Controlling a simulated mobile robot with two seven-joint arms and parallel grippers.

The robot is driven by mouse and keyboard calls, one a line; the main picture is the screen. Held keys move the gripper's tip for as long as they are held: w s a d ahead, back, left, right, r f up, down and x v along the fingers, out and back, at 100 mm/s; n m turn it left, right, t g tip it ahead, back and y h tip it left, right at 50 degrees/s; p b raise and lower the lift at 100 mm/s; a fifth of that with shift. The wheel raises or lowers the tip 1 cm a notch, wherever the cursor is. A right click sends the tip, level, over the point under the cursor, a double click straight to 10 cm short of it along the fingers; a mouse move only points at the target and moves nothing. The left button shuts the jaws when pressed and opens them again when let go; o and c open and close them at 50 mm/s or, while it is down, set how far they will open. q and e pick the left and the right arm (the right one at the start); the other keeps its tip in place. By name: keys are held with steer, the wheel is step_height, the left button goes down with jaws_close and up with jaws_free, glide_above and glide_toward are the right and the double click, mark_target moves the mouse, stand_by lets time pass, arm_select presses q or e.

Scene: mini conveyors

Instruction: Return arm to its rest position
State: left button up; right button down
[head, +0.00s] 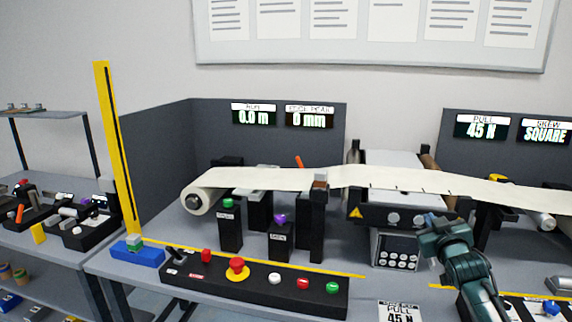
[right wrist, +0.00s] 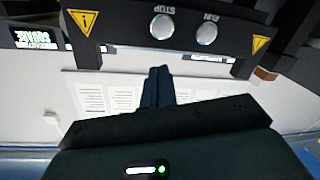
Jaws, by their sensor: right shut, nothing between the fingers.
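My right gripper (head: 432,228) is in the lower right of the head view, in front of the conveyor machine's dark panel. Its arm comes up from the bottom edge. In the right wrist view the shut fingers (right wrist: 158,74) show at the middle, with nothing between them. My left gripper is not in view.
A white web (head: 260,180) runs across the machine from a roll (head: 198,200). A black control box (head: 255,285) with a red stop button lies at the front. A keypad box (head: 396,250) stands left of my gripper. A yellow post (head: 115,150) rises at the left.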

steer(key=s+a+f+n+g+y, duration=0.1)
steer(key=s+a+f+g+y, duration=0.1)
steer(key=s+a+f, duration=0.55)
steer(key=s+a+f+g+y, duration=0.1)
steer(key=s+a+f, duration=0.4)
steer(key=s+f, duration=0.6)
steer(key=s+a+f+g+y, duration=0.1)
steer(key=s+a+f, duration=0.1)
steer(key=s, duration=0.5)
steer(key=s+a+f+g, duration=0.1)
steer(key=s+a+f, duration=0.2)
steer(key=s, duration=0.4)
steer(key=s+a+f+g+y, duration=0.1)
steer(key=s+a+f, duration=0.2)
steer(key=s, duration=0.4)
steer(key=shift+a+m+g+y, duration=0.3)
steer(key=shift+a+m, duration=0.1)
steer(key=shift+a, duration=0.1)
